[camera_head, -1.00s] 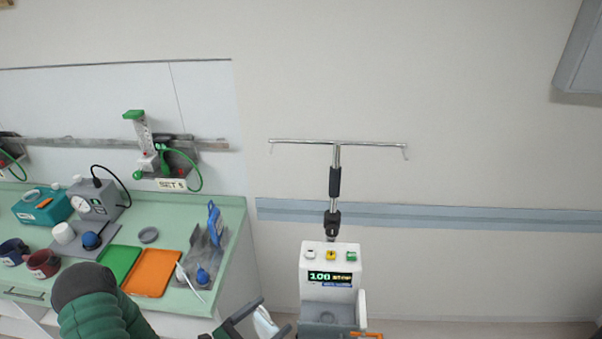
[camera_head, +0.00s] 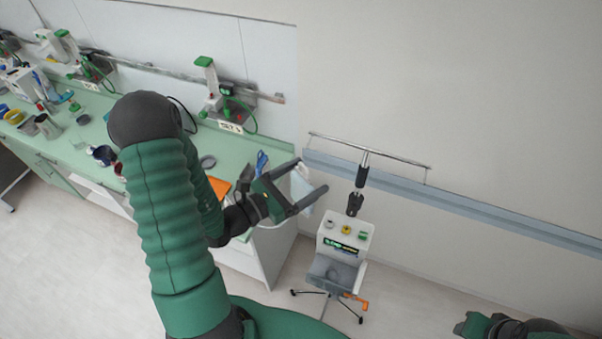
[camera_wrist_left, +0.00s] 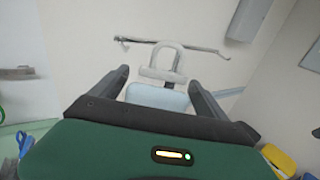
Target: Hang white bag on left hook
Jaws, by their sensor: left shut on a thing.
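My left gripper (camera_head: 308,188) is shut on the white bag (camera_head: 302,186), which shows between its fingers. In the left wrist view the bag (camera_wrist_left: 158,98) has a pale blue-white body, and its white loop handle (camera_wrist_left: 168,58) stands up in front of the stand's bar. The left hook (camera_head: 309,142) is at the left end of the stand's thin metal crossbar, above and just right of the gripper. It also shows in the left wrist view (camera_wrist_left: 123,42), left of the loop. The bag is apart from the hook in the head view. Part of my right gripper (camera_head: 472,325) shows low at the right; its fingers cannot be made out.
The stand's pole rises from a white pump unit (camera_head: 343,238) with an orange clamp on a wheeled base. A green counter (camera_head: 75,150) with cups and devices runs along the left. A blue wall rail (camera_head: 480,215) passes behind the pole. The floor right of the stand is clear.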

